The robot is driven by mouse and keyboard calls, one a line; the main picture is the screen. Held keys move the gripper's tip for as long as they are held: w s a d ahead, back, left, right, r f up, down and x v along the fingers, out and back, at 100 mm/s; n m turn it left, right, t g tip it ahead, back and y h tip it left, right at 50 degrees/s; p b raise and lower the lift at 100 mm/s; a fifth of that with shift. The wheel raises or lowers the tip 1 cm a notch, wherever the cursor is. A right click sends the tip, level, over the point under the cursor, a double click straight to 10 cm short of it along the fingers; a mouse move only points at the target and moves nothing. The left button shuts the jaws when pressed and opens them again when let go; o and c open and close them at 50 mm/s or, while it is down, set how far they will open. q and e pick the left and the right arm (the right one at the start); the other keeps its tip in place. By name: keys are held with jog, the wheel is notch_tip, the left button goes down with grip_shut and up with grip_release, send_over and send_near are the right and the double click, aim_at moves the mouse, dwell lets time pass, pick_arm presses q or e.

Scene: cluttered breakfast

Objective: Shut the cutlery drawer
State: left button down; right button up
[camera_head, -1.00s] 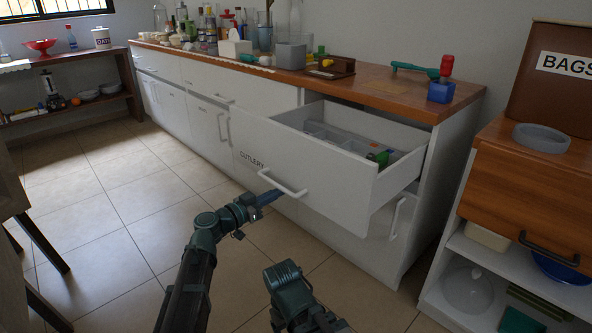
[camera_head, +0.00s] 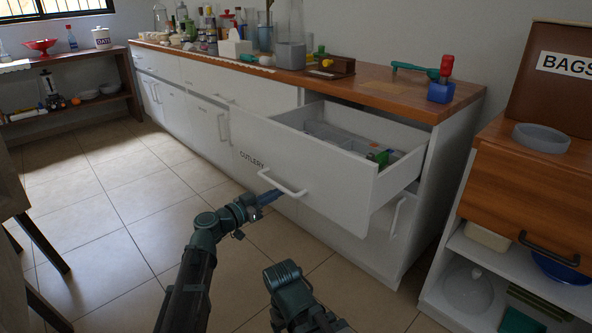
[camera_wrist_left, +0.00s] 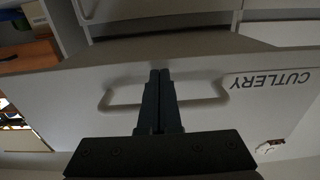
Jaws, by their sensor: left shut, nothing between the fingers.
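The cutlery drawer (camera_head: 305,172) is pulled well out of the white counter, and its front carries a "CUTLERY" label and a pale bar handle (camera_head: 283,184). Inside it are a grey divided tray and a green item. In the left wrist view the closed fingers (camera_wrist_left: 160,100) point at the drawer front, across the middle of the handle (camera_wrist_left: 120,104). Whether they touch it I cannot tell. My right arm shows at the bottom, its fingers not visible.
The wooden countertop (camera_head: 385,90) holds bottles, a blue block (camera_head: 440,92) and a green-handled tool (camera_head: 412,69). A cabinet with a "BAGS" box (camera_head: 555,75) stands at the right. A chair or table (camera_head: 20,225) is at the left edge. The tiled floor between is clear.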

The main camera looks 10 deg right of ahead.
pick_arm(q)
jog(key=shift+w+d, duration=0.2)
jog(key=shift+d, duration=0.05)
jog(key=shift+w+d, duration=0.4)
jog(key=shift+d, duration=0.25)
dwell(0.3)
jog(key=shift+x, duration=13.6)
jog(key=shift+d, duration=0.2)
jog(key=shift+x, duration=2.15)
jog(key=shift+v, duration=4.95)
